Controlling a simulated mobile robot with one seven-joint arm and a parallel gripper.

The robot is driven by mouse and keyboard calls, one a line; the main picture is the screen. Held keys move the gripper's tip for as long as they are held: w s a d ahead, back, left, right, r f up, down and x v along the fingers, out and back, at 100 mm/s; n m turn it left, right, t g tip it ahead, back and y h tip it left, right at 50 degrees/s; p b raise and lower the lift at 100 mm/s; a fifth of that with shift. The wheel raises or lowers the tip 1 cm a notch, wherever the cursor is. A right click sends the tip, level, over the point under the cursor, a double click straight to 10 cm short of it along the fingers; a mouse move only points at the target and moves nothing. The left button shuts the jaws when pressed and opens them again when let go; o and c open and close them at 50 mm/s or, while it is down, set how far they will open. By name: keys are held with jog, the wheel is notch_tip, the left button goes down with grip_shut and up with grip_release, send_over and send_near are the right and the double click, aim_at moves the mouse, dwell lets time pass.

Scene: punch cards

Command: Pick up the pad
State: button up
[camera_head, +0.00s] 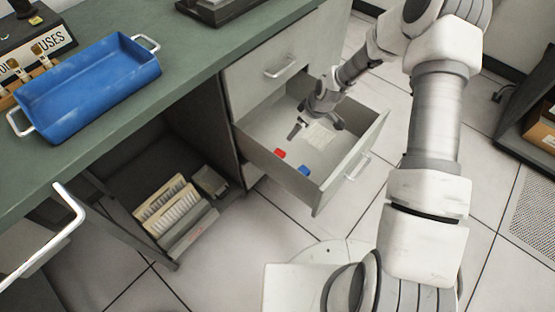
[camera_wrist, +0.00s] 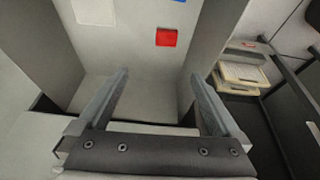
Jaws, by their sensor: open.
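A white pad (camera_head: 319,137), faintly marked, lies flat on the floor of the open drawer (camera_head: 262,151). In the wrist view the pad (camera_wrist: 95,11) shows at the upper left, partly cut off by the top edge. My gripper (camera_head: 317,128) is over the drawer beside the pad in the head view, with its fingers apart and nothing between them. In the wrist view the open gripper (camera_wrist: 160,76) points at the drawer, with the pad outside its fingers, beyond the left one. I cannot tell its height above the drawer floor.
A red piece (camera_head: 280,154) and a blue piece (camera_head: 304,171) lie in the drawer. The drawer's walls rise around them. A blue tray (camera_head: 88,85) stands on the green counter (camera_head: 205,62). Card boxes (camera_head: 178,211) sit on a low shelf.

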send_near(279, 155)
jog(key=b+x, duration=0.6)
jog(key=x, duration=0.3)
jog(key=shift+a+r, duration=0.15)
jog(key=shift+a, duration=0.05)
jog(key=shift+c, duration=0.3)
jog(key=c, duration=1.2)
jog(key=shift+r, duration=0.1)
jog(key=shift+c, duration=0.2)
jog(key=shift+r+y, duration=0.3)
jog(key=shift+r, duration=0.15)
jog(key=r, duration=0.2)
jog(key=r+p, duration=0.1)
jog(key=r, duration=0.1)
jog(key=shift+w+d, duration=0.1)
jog(key=shift+d, duration=0.3)
jog(key=w+d+r+p, duration=0.2)
jog(key=d+r, duration=0.4)
jog(key=d, duration=0.4)
jog(key=shift+w+d+p, duration=0.3)
